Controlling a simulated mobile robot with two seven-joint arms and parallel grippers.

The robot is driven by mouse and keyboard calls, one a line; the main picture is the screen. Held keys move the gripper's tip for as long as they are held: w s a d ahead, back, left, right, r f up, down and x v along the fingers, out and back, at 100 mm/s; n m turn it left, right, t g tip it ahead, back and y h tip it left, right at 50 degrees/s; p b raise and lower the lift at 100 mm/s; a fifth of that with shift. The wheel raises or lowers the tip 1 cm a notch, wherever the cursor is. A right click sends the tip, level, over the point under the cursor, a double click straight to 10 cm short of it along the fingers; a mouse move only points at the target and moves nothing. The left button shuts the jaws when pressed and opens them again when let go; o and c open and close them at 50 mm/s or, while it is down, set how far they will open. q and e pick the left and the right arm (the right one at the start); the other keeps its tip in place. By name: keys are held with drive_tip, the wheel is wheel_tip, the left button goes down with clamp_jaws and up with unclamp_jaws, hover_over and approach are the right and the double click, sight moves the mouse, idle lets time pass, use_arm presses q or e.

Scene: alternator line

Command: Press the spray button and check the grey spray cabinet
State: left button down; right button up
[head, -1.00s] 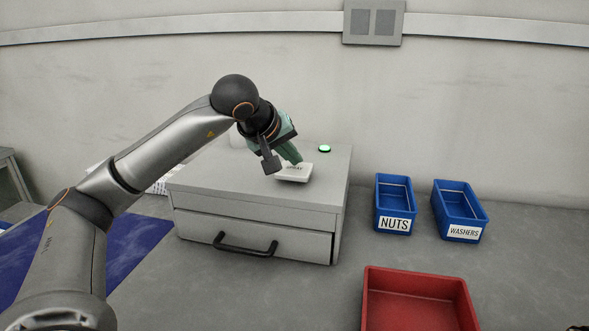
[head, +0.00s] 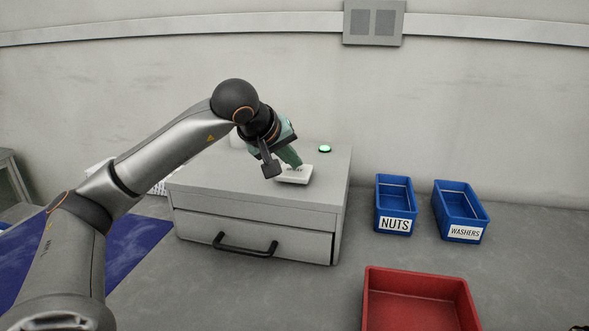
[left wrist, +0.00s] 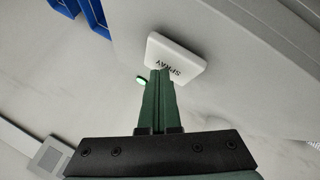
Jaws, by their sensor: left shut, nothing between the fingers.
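The grey spray cabinet (head: 250,212) stands on the table, its front drawer shut, with a black handle (head: 245,246). On its top sits the white spray button (head: 296,177) marked "SPRAY"; it also shows in the left wrist view (left wrist: 181,52). A round green lamp (head: 325,149) glows on the cabinet top behind the button. My left gripper (head: 297,165) is shut and empty, its green fingers pointing down at the button. In the left wrist view the fingertips (left wrist: 160,70) overlap the button's edge; I cannot tell whether they press it. My right gripper is not in view.
Two blue bins, one labelled "NUTS" (head: 394,226) and one labelled "WASHERS" (head: 464,233), stand right of the cabinet. A red tray (head: 376,310) is at the front right. A blue mat (head: 130,245) lies to the left. The table between cabinet and bins is clear.

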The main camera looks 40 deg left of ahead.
sight(292, 172)
use_arm(q)
drive_tip(key=shift+f, duration=0.5)
drive_tip(key=shift+r, duration=0.1)
idle(0.3)
drive_tip(key=shift+r+p, duration=1.05)
drive_tip(key=shift+r, duration=0.1)
drive_tip(key=shift+r, duration=0.15)
wheel_tip(292, 172, up, 5)
drive_tip(key=p, duration=0.5)
idle(0.3)
